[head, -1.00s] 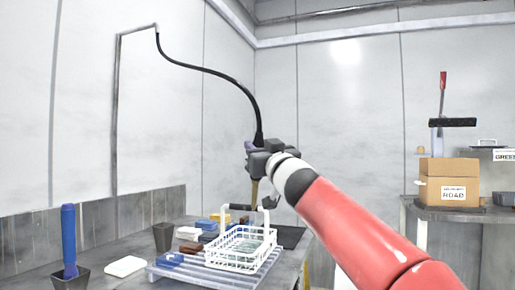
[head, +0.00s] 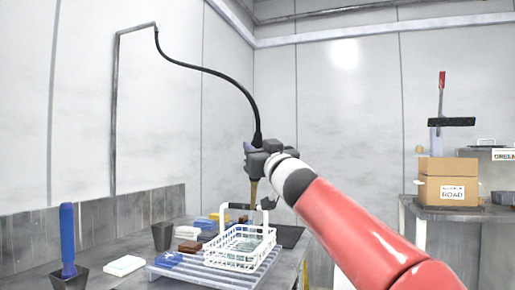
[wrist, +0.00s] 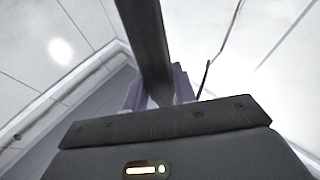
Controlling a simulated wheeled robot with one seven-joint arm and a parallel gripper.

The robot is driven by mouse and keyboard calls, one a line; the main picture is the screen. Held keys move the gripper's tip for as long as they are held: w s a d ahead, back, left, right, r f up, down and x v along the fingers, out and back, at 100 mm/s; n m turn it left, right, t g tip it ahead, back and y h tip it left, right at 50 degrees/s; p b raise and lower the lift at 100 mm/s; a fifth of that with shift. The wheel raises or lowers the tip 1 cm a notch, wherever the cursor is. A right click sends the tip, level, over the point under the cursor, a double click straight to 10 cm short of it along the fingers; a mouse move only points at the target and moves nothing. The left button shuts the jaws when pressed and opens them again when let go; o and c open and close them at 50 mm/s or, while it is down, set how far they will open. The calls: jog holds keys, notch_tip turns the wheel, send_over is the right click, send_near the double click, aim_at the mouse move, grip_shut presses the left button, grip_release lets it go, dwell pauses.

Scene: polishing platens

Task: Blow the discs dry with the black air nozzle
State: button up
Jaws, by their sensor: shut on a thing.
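My gripper (head: 254,160) is shut on the black air nozzle (head: 258,139). Its black hose hangs from a wall pipe, and a tan tube (head: 253,190) points down below my fingers. In the wrist view the black hose (wrist: 148,45) rises from between the purple-grey fingers. A white wire basket (head: 262,257) with a raised handle stands below the nozzle. The discs (head: 238,246) show only as pale greenish shapes inside it, partly hidden by the wires. The tube's lower end is near the basket's handle, above the discs; its exact gap cannot be told.
A dark cup (head: 162,236), a white pad (head: 124,265) and a blue-handled tool (head: 68,240) are left.

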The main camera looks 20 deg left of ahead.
jog(key=s+a+b, duration=0.1)
jog(key=s+b, duration=0.3)
jog(key=s, duration=0.8)
jog(key=shift+s+a+b, duration=0.15)
jog(key=shift+s+b, duration=0.1)
jog(key=shift+b, duration=0.15)
jog(key=shift+r, duration=0.15)
dwell(1.1)
notch_tip(320, 180, up, 5)
jog(key=p, duration=0.5)
dwell(1.1)
